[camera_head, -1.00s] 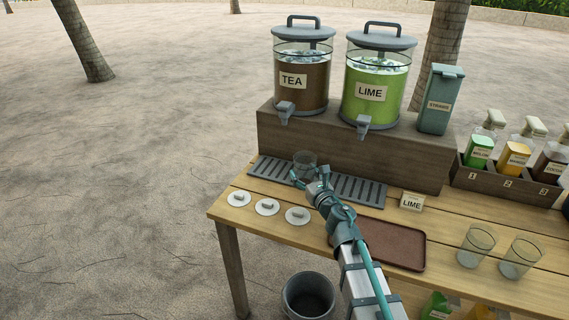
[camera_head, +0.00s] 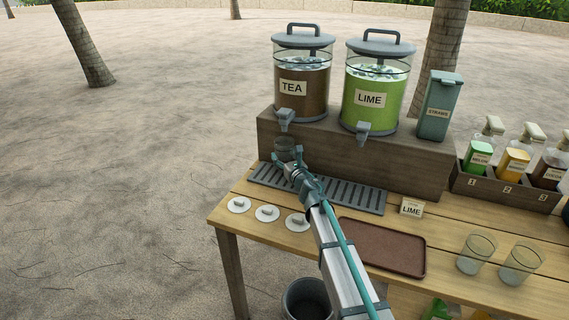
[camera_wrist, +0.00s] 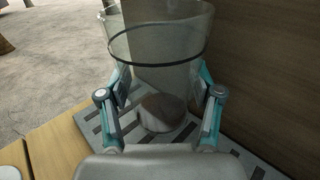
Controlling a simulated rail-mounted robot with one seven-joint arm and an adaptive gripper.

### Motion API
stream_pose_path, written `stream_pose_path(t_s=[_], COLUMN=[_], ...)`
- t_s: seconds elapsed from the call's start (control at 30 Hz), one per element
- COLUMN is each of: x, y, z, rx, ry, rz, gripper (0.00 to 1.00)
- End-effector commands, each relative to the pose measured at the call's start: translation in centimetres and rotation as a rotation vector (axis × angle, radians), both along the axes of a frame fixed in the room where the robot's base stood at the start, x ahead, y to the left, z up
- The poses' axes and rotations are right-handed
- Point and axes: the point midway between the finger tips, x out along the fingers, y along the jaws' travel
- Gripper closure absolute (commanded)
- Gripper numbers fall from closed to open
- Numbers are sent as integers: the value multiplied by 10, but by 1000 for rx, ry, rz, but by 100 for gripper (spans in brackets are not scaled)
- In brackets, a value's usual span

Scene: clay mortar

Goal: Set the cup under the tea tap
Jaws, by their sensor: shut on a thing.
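The clear cup (camera_head: 286,149) is upright in my gripper (camera_head: 288,165), below the tea tap (camera_head: 285,117) in the head view. In the wrist view the cup (camera_wrist: 158,70) stands between both fingers of my gripper (camera_wrist: 160,95), which are shut on its sides. The drip tray (camera_head: 345,195) lies beneath the cup; whether the cup's base touches it I cannot tell. The tea dispenser (camera_head: 301,85), filled with brown liquid, stands on the wooden riser behind. The tap does not show in the wrist view.
The lime dispenser (camera_head: 376,90) and its tap (camera_head: 363,131) stand to the right on the wooden riser (camera_head: 400,165). Three white lids (camera_head: 267,213) lie at the left front. A brown tray (camera_head: 383,247) and two empty glasses (camera_head: 476,251) are at the right.

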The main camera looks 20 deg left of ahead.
Motion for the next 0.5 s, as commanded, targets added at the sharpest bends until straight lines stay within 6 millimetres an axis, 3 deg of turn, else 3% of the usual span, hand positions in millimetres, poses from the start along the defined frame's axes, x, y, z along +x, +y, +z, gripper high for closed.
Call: stream_pose_path(t_s=[0.03, 0.13, 0.5], x=[-1, -1, -1], y=[-1, -1, -1], z=[-14, -24, -26], rx=[0, -1, 0], ry=[3, 2, 0], rz=[0, 1, 0], gripper=[76, 76, 76])
